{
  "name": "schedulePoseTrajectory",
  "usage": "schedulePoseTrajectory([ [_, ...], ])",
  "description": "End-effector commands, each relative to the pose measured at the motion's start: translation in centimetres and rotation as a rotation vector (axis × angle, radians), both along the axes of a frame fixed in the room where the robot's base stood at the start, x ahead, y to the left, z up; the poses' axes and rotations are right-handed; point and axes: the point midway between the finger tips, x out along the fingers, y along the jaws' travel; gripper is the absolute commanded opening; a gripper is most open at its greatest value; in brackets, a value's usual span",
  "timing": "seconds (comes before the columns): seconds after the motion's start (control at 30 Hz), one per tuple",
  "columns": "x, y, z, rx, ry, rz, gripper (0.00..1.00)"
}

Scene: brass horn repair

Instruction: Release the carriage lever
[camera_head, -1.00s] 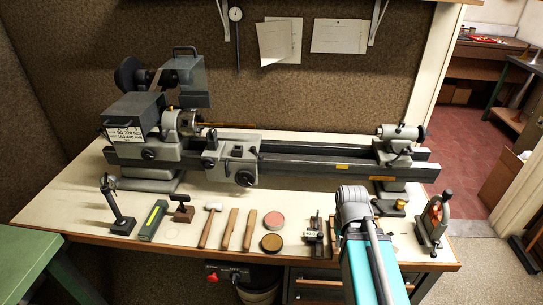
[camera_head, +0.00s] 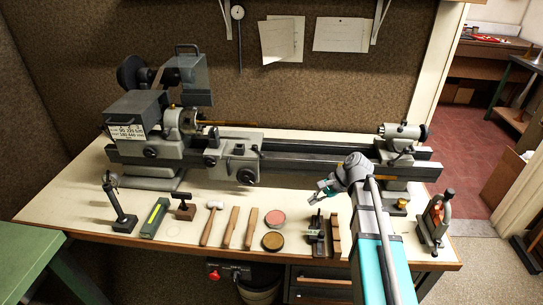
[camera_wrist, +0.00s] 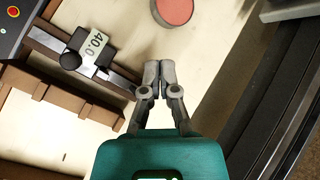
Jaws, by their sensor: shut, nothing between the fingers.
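The lathe carriage (camera_head: 228,162) sits on the lathe bed left of its middle, with handwheels and small knobs on its front. Which of these small parts is the carriage lever is too small to tell. My gripper (camera_head: 317,196) is over the front of the bench, right of the carriage and well apart from it. In the wrist view my gripper (camera_wrist: 158,77) has its fingertips together with nothing between them. The carriage is not in the wrist view.
The tailstock (camera_head: 398,150) is at the right of the bed (camera_head: 320,160).

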Motion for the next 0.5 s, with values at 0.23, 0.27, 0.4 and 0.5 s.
schedulePoseTrajectory([
  [0.23,7.0,1.3,4.6,0.321,0.272,-0.251,0.0],
  [0.27,7.7,1.4,5.2,0.357,0.309,-0.274,0.0],
  [0.4,10.4,1.3,7.8,0.5,0.462,-0.351,0.0],
  [0.5,11.7,1.1,9.2,0.573,0.547,-0.382,0.0],
])
